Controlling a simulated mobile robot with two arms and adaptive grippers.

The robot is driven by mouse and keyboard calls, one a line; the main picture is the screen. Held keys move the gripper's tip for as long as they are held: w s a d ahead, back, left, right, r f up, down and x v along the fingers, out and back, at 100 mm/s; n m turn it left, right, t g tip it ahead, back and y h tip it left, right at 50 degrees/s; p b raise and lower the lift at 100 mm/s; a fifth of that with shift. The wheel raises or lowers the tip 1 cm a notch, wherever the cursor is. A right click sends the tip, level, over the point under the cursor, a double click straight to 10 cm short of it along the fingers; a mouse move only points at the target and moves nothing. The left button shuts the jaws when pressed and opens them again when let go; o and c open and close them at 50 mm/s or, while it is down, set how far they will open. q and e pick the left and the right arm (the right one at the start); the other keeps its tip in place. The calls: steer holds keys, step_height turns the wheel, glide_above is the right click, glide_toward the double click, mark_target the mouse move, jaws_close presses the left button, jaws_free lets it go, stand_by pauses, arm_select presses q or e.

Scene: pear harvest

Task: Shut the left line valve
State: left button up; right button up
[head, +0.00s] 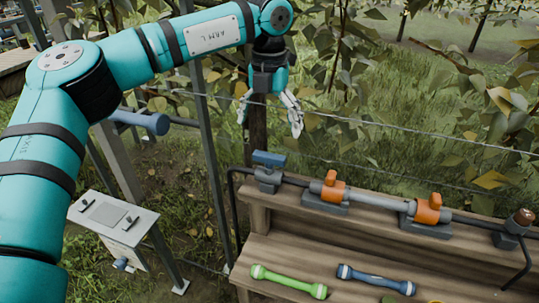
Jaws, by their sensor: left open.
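A dark valve with a blue handle (269,158) sits at the left end of a pipe line on the upper step of a wooden bench. The blue handle lies roughly left to right, close to the line's direction; I cannot tell its exact angle. My left gripper (268,115) hangs with its fingers pointing down and spread. It is open and empty, above the blue handle in the picture and apart from it. My right gripper does not show.
Two orange clamps (333,187) (428,208) and a brown-red knob (524,217) sit further right along the line. Green (289,281) and blue (376,279) pipe pieces lie on the lower step. Wires, a post and leafy branches surround the gripper. A grey stand (135,222) is at left.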

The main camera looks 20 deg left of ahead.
mark_target(269, 155)
arm_select(q)
step_height(269, 155, down, 9)
steer(key=shift+r+b, duration=0.2)
steer(key=shift+b, duration=0.3)
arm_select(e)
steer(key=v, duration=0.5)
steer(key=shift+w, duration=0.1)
arm_select(q)
steer(key=c, duration=1.2)
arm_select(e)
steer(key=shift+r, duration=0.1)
